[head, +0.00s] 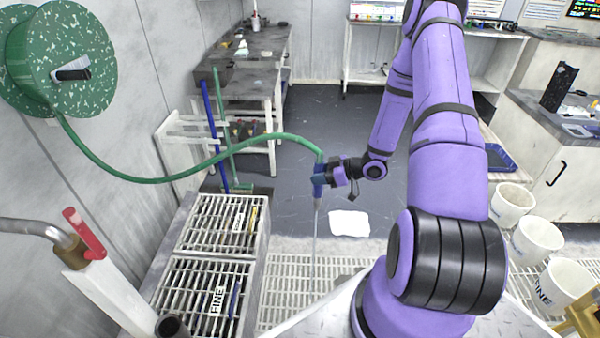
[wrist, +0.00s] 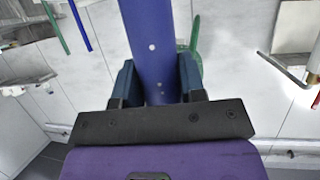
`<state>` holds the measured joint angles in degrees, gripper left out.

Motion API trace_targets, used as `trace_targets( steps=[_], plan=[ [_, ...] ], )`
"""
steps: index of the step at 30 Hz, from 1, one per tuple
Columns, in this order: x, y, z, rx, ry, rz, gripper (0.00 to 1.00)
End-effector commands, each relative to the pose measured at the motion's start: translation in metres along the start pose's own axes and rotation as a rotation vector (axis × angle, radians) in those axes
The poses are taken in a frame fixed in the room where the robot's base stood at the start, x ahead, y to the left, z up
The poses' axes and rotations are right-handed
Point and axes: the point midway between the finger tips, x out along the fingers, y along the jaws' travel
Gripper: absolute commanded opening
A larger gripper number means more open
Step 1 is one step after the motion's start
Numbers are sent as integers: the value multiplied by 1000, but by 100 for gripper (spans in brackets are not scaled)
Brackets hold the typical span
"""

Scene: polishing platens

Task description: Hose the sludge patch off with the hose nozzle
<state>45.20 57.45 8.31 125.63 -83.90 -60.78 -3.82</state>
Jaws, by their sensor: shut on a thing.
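My gripper (head: 328,177) is shut on the blue hose nozzle (head: 319,188), which points down above the floor grating. The wrist view shows the blue nozzle body (wrist: 152,45) between the two dark fingers of my gripper (wrist: 158,78). The green hose (head: 180,176) runs from the nozzle's top to the wall reel. A thin pale grey line, which looks like a water jet (head: 314,245), drops from the nozzle tip to the grating. I cannot make out a dark sludge patch; a white flat patch (head: 349,223) lies on the floor right of the jet, and I cannot tell what it is.
The green hose reel (head: 100,50) is on the left wall. Slotted racks marked FINE (head: 262,275) stand at lower left, beside a red-handled tap (head: 84,232). White buckets (head: 538,238) stand at right. The pale floor grating (head: 290,292) and dark floor (head: 340,125) are mostly clear.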

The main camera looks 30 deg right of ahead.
Motion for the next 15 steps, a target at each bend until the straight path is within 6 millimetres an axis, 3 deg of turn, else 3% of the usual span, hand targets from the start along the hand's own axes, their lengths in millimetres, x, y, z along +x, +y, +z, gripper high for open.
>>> trace_targets(
  steps=[15],
  plan=[
    [-86, 34, 63, 1, -1, 3, 7]
  ],
)
